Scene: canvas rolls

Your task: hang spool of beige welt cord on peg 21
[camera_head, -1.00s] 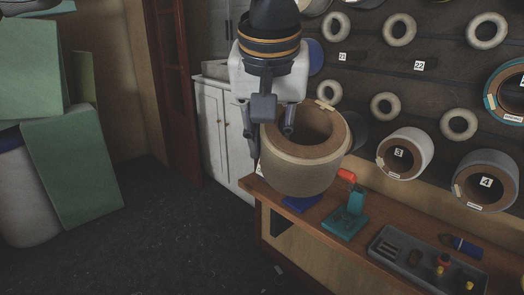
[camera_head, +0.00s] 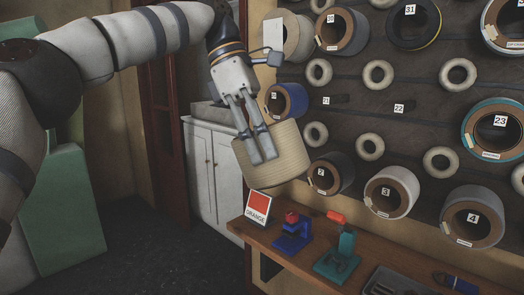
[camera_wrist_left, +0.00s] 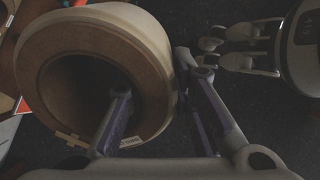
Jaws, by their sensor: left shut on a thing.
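The spool of beige welt cord (camera_head: 275,160) hangs tilted from my left gripper (camera_head: 262,145), its cord side toward the head camera and its bore hidden there. In the left wrist view the spool (camera_wrist_left: 150,40) shows its brown end face and bore. One finger of the left gripper (camera_wrist_left: 155,110) is in the bore, the other outside the wall. Peg 21 (camera_head: 341,99) is a dark, bare stub beside its tag, right of and above the spool. What looks like my right gripper (camera_wrist_left: 207,52) shows in the left wrist view over the floor; its opening is unclear.
A blue spool (camera_head: 291,100) hangs just behind the left gripper, and spool 2 (camera_head: 333,172) hangs close right of the held spool. Small pale rings (camera_head: 319,72) surround peg 21. The wooden bench (camera_head: 300,258) below carries an orange card (camera_head: 258,207) and blue and teal tools.

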